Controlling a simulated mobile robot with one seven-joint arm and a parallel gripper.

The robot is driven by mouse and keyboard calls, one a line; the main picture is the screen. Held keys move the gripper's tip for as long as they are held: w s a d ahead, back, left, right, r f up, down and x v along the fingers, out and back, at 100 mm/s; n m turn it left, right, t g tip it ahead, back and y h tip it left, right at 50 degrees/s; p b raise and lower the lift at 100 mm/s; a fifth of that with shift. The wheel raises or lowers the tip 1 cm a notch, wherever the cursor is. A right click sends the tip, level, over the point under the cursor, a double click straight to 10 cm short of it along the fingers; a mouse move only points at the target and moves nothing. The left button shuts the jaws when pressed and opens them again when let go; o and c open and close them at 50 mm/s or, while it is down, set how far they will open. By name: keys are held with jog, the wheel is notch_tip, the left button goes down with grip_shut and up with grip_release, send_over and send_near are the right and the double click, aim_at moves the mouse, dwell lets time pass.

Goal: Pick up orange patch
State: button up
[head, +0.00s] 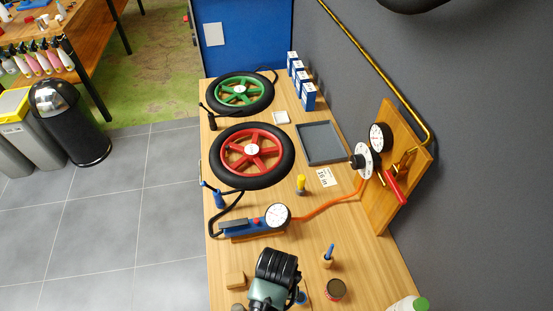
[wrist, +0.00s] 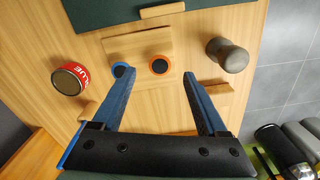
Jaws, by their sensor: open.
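The height of the fingertips over the bench is hard to tell. In the head view my arm's end (head: 276,270) is over the near part of the bench, and I cannot make out the orange patch there.
A red tin (wrist: 70,78) stands left, and a grey-brown rounded object (wrist: 228,55) stands right. The head view shows a gauge pump (head: 250,228), a red wheel (head: 252,150) and a blue-handled tool (head: 328,257) farther along the bench.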

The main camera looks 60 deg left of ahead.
jog(key=shift+f, duration=1.4)
jog(key=shift+f, duration=0.2)
grip_shut()
